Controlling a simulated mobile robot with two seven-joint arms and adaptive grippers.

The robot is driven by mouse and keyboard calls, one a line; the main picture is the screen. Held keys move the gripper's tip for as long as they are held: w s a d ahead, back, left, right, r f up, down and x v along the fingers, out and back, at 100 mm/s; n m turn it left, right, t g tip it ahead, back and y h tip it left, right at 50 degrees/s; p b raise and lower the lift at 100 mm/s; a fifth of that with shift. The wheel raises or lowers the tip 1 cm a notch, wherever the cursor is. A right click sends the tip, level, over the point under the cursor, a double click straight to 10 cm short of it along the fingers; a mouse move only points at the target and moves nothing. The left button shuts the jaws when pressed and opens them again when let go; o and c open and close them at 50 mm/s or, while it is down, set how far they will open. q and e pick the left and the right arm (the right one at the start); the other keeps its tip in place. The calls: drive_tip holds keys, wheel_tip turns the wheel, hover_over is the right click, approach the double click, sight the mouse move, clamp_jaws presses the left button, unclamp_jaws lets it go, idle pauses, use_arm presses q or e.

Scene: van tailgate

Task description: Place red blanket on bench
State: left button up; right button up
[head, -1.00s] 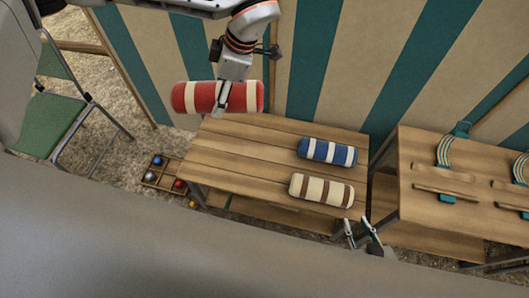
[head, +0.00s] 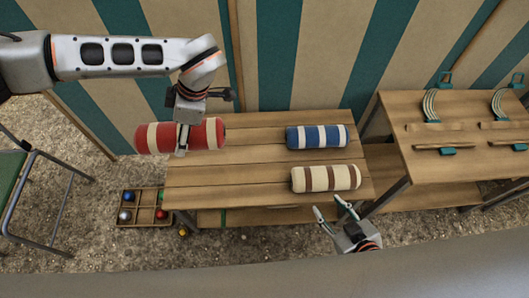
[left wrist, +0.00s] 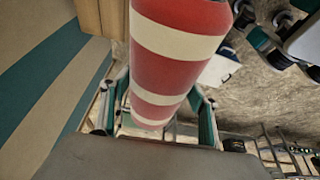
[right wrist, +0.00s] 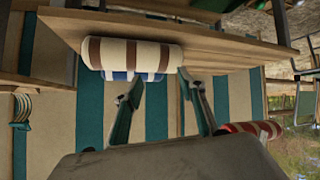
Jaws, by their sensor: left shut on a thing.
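The red blanket (head: 207,134), a roll with cream stripes, is held in my left gripper (head: 182,150) above the left end of the wooden bench (head: 235,183). It fills the left wrist view (left wrist: 175,62) between the fingers, and its end shows in the right wrist view (right wrist: 262,129). A blue-striped roll (head: 317,137) and a cream roll with brown stripes (head: 326,178) lie on the bench's right half. My right gripper (head: 328,210) is open and empty in front of the bench, near the cream roll; its spread fingers show in the right wrist view (right wrist: 165,95).
A divided tray of coloured balls (head: 143,207) sits on the gravel left of the bench. A green folding chair (head: 14,180) stands at the far left. A second wooden table (head: 440,160) with strapped items stands to the right. The bench's left half is bare.

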use_arm(q)
drive_tip(key=f, duration=0.1)
drive_tip(key=d+f, duration=0.1)
drive_tip(key=f, duration=0.1)
drive_tip(key=shift+w+d+f+m+b, duration=0.1)
drive_tip(key=shift+d+f+m+b, duration=0.1)
drive_tip(key=shift+m+b, duration=0.15)
drive_tip(key=f+b, duration=0.2)
drive_tip(key=f, duration=0.7)
drive_tip(key=f+b, duration=0.3)
drive_tip(key=f, duration=0.6)
drive_tip(key=shift+s+f, duration=0.2)
drive_tip(key=shift+f, duration=0.05)
drive_tip(key=shift+w+f+b, duration=0.2)
drive_tip(key=shift+f+b, duration=0.3)
drive_tip(key=shift+f, duration=0.2)
drive_tip(key=shift+r, duration=0.1)
drive_tip(key=o, duration=1.4)
drive_tip(key=shift+f, duration=0.2)
use_arm(e)
drive_tip(key=a, duration=0.1)
drive_tip(key=a+f+y, duration=0.1)
drive_tip(key=shift+w+a, duration=0.3)
drive_tip(key=shift+a, duration=0.05)
